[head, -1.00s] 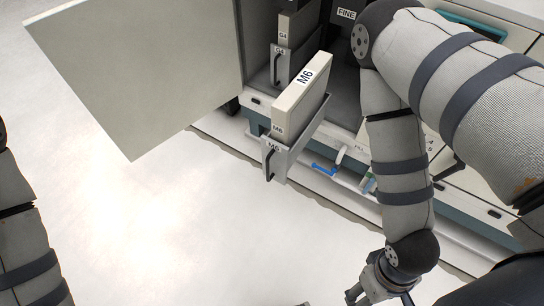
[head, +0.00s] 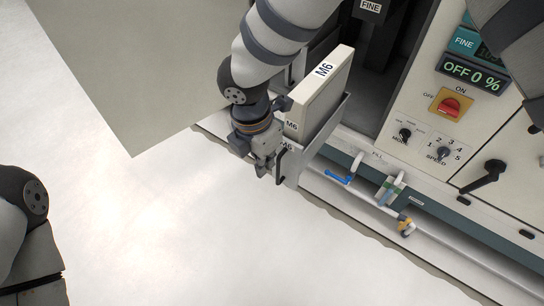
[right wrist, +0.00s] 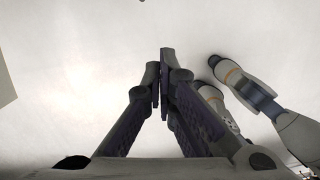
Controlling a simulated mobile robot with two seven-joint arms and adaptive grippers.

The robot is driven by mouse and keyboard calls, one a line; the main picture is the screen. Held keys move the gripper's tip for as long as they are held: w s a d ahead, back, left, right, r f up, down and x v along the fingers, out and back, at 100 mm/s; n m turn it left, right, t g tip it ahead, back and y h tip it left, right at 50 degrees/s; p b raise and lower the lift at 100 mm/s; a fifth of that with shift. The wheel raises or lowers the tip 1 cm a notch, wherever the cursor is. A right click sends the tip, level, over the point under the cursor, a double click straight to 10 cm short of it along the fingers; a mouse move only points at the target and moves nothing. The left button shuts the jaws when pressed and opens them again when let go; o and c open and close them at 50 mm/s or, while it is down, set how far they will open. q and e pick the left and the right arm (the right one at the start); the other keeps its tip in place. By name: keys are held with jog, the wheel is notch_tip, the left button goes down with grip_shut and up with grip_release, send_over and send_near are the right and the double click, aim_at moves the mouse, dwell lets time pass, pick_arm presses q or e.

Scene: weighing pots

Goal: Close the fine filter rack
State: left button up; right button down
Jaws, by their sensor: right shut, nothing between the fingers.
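A grey rack (head: 316,148) holding a cream filter marked M6 (head: 323,92) is pulled out of the open cabinet in the head view. A FINE label (head: 370,6) is on the cabinet at the top, to the right of this rack. My right gripper (head: 265,168) is shut and empty, just left of the rack's front and its dark handle. I cannot tell whether it touches the rack. Its closed fingers also show in the right wrist view (right wrist: 163,75). My left arm shows at the left edge of the head view, but I make out no left gripper.
A large open door panel (head: 135,75) stands at upper left. A control panel with a red switch (head: 450,105) and dials is right of the cabinet opening. A pipe with a blue-handled valve (head: 338,177) runs along the base. The floor at lower left is clear.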

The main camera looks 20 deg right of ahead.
jog(key=w+r+n+t+h, duration=0.1)
jog(key=w+r+n, duration=0.1)
jog(key=w+r, duration=0.2)
pick_arm(q)
jog(key=shift+s+b+x, duration=0.25)
jog(key=shift+b+x, duration=0.55)
jog(key=shift+x, duration=0.4)
pick_arm(e)
jog(key=w+d+f, duration=0.3)
jog(key=d+f, duration=0.2)
jog(key=f, duration=0.4)
jog(key=shift+w+d+f, duration=0.15)
jog(key=shift+w+f, duration=0.25)
pick_arm(q)
jog(key=shift+w+r, duration=0.1)
jog(key=shift+r, duration=0.05)
